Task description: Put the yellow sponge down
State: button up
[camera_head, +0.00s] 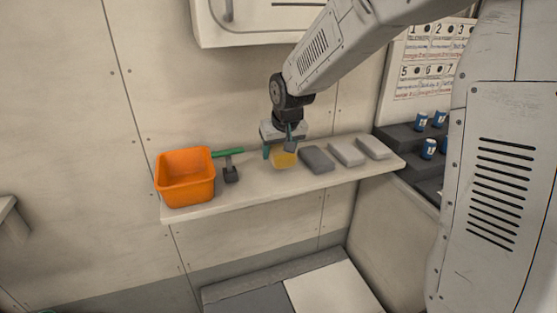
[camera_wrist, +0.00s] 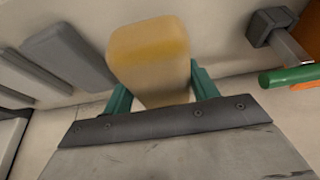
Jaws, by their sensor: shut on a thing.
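The yellow sponge (camera_head: 284,159) is at the middle of the wall shelf (camera_head: 250,185). My gripper (camera_head: 279,150) points down over the shelf and is shut on the sponge. In the wrist view the sponge (camera_wrist: 150,58) stands out between the two green fingers (camera_wrist: 160,90). The sponge is on or just above the shelf top; I cannot tell whether it touches. The gripper hides part of it in the head view.
Left of the sponge are a hammer (camera_head: 231,172) with a green handle and an orange bin (camera_head: 186,177). To the right lie a dark grey block (camera_head: 316,160) and two lighter blocks (camera_head: 346,152). Blue cans (camera_head: 429,148) stand on dark steps at the right. The shelf's front strip is bare.

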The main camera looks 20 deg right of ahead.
aim_at(281, 148)
jog(key=shift+w+f, duration=0.2)
jog(key=shift+f, duration=1.6)
jog(key=shift+f, duration=0.2)
jog(key=o, duration=0.9)
jog(key=shift+s+f, duration=0.1)
jog(key=shift+s+d+f, duration=0.1)
jog(key=shift+f, duration=0.05)
jog(key=v, duration=1.2)
jog(key=shift+w, duration=0.4)
jog(key=shift+s+r, duration=0.3)
jog(key=shift+r, duration=0.25)
jog(key=s+d+g, duration=0.1)
jog(key=s, duration=0.9)
jog(key=s+d+g, duration=0.1)
jog(key=s, duration=1)
jog(key=s+g, duration=0.1)
jog(key=s, duration=0.9)
jog(key=shift+s+d+r, duration=0.15)
jog(key=shift+s+d, duration=0.1)
jog(key=shift+d, duration=0.15)
